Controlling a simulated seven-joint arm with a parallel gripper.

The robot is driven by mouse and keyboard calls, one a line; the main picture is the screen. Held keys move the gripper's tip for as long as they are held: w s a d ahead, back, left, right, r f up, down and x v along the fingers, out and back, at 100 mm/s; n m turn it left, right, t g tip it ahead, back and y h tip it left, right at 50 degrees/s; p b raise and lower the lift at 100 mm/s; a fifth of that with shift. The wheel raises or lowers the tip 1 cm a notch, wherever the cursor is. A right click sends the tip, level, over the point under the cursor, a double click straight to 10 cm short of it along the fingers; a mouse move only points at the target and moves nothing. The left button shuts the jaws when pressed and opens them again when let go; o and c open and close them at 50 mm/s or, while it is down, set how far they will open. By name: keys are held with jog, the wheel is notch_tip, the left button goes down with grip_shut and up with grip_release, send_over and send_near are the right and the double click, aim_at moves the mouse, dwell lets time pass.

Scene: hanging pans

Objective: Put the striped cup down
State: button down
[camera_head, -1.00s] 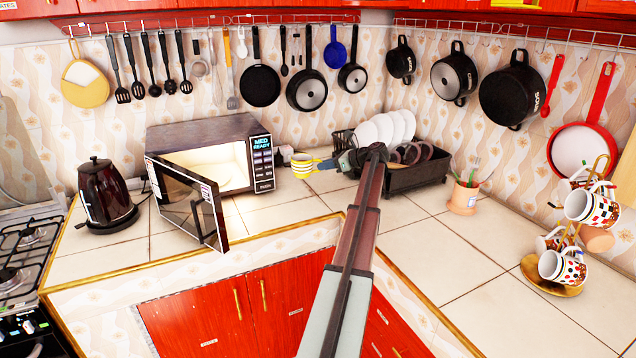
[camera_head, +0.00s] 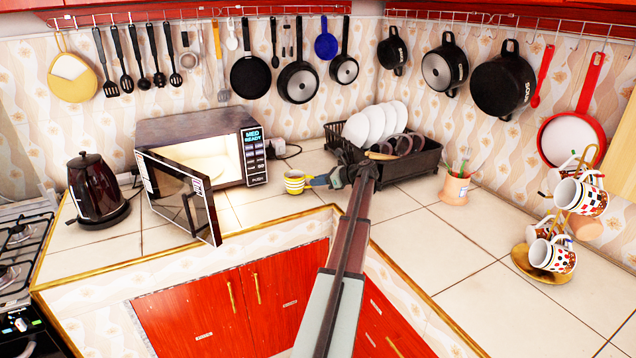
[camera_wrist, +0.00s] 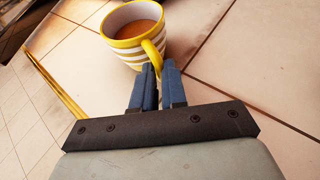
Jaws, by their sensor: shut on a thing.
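The striped cup (camera_head: 294,182) is yellow and white and upright, at the counter to the right of the open microwave. In the wrist view the cup (camera_wrist: 122,54) holds a brown liquid, and its yellow handle is between my blue fingertips. My gripper (camera_head: 312,181) is shut on that handle from the right side of the cup. The cup's base looks at or very near the tiled counter (camera_head: 250,215); I cannot tell for sure whether it touches.
The microwave (camera_head: 165,130) stands left with its door (camera_head: 178,196) swung out. A black dish rack (camera_head: 412,165) with white plates is behind my arm. A kettle (camera_head: 96,190) is far left. A utensil pot (camera_head: 456,187) and a cup stand (camera_head: 520,262) are right.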

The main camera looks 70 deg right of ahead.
jog(key=shift+f, duration=0.15)
jog(key=c, duration=1.6)
grip_release()
jog(key=shift+f, duration=0.1)
jog(key=shift+c, duration=0.2)
jog(key=o, duration=0.5)
jog(key=shift+r, duration=0.2)
jog(key=v, duration=1.2)
